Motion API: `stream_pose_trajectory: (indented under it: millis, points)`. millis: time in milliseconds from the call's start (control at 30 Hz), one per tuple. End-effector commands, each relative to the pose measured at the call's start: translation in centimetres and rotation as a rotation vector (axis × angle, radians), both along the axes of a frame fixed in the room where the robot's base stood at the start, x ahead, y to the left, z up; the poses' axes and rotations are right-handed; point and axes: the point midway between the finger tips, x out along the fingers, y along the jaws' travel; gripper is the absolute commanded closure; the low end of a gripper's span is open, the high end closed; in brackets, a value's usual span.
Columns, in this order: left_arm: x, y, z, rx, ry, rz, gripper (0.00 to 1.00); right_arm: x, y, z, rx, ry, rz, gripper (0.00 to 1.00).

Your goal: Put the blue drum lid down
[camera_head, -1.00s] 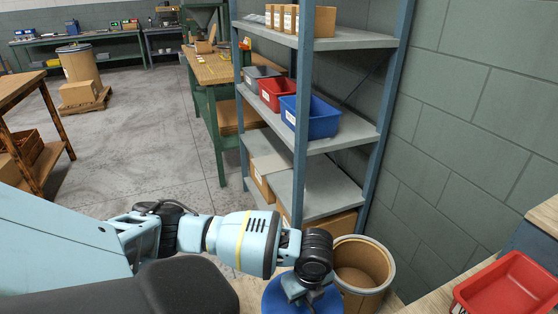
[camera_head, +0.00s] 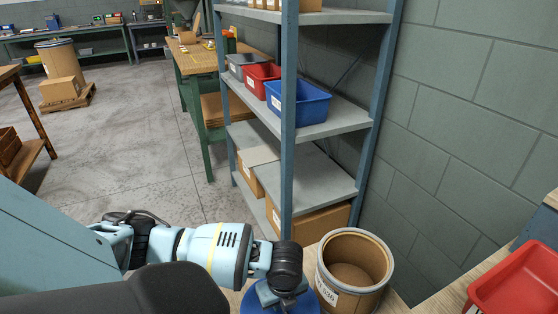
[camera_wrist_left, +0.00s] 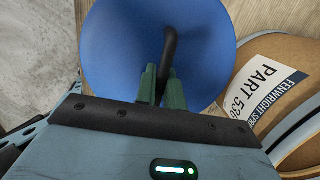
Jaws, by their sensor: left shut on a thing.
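The blue drum lid (camera_wrist_left: 115,50) is a round disc with a dark upright handle (camera_wrist_left: 171,45). In the head view the lid (camera_head: 311,303) shows only partly below my left wrist, at the bottom edge. The drum (camera_head: 335,298) is brown, open-topped and empty-looking, just right of the lid. The drum also shows in the left wrist view (camera_wrist_left: 243,80), with a part label. I cannot tell whether the lid touches the wooden surface under it. My right gripper is out of view.
A grey shelf rack (camera_head: 325,185) with bins and cartons stands behind the drum. A red tray (camera_head: 515,285) lies at the right. A block wall (camera_head: 470,130) closes off the right side. Some bare wooden surface (camera_head: 400,304) shows right of the drum.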

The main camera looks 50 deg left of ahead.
Motion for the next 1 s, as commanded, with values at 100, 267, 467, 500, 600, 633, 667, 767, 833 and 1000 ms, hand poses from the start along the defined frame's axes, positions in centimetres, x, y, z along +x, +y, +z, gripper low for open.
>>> stream_pose_trajectory:
  millis: [100, 267, 467, 500, 600, 633, 667, 767, 833, 1000]
  points:
    - [0.0, 0.0, -1.2, 0.000, 0.001, 0.001, 1.00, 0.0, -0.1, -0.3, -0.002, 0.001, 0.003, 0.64]
    - [0.1, 0.0, -1.4, 0.000, -0.001, 0.000, 1.00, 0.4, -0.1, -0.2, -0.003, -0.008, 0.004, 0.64]
    - [0.0, 0.0, -2.9, 0.001, 0.002, -0.001, 1.00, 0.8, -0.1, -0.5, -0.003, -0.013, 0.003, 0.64]
    - [0.0, 0.0, -3.5, 0.001, 0.002, 0.000, 1.00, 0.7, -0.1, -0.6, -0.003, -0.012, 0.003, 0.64]
    - [0.0, 0.0, -4.8, 0.001, 0.002, 0.000, 1.00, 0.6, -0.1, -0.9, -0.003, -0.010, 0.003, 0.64]
    - [0.0, 0.0, -5.0, 0.000, 0.001, 0.000, 1.00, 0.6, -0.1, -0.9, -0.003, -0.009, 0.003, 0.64]
    - [0.0, 0.0, -5.2, 0.001, 0.000, 0.000, 1.00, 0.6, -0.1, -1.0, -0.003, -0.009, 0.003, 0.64]
    - [0.1, 0.0, -5.1, 0.000, -0.002, -0.001, 1.00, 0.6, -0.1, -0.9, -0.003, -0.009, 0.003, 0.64]
    - [0.1, 0.0, -5.1, 0.000, -0.002, 0.000, 1.00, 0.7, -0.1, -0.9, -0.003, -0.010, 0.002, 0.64]
    - [0.1, 0.0, -5.3, 0.001, -0.001, 0.000, 1.00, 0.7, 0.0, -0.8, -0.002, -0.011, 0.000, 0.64]
